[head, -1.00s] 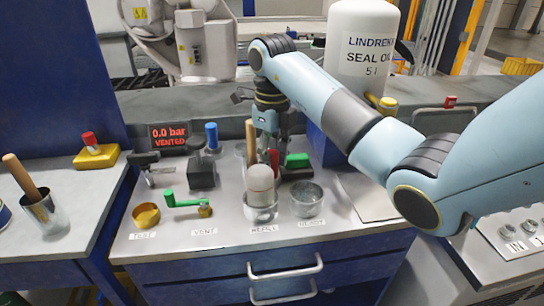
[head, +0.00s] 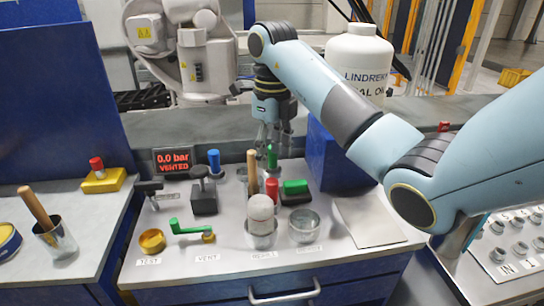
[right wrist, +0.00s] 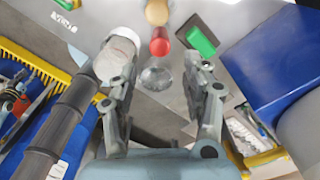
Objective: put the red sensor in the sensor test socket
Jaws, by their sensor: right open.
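A small red-topped piece (head: 271,186), which looks like the red sensor, stands on the bench between a wooden handle (head: 252,165) and a green block (head: 294,187). In the right wrist view the red piece (right wrist: 160,42) lies beyond the fingertips, beside the wooden handle. My right gripper (head: 275,140) is open and empty, above and behind the red piece, apart from it. A brass ring cup (head: 151,241) at the bench's front left has a label that seems to read TEST; I cannot tell whether it is the test socket. My left gripper is not in view.
A white-grey domed cylinder (head: 262,209) and a metal cup (head: 304,224) stand in front of the red piece. A blue-topped part (head: 213,160), a green lever (head: 188,227) and a pressure display (head: 173,160) are left. A blue box (head: 335,155) stands right of the gripper.

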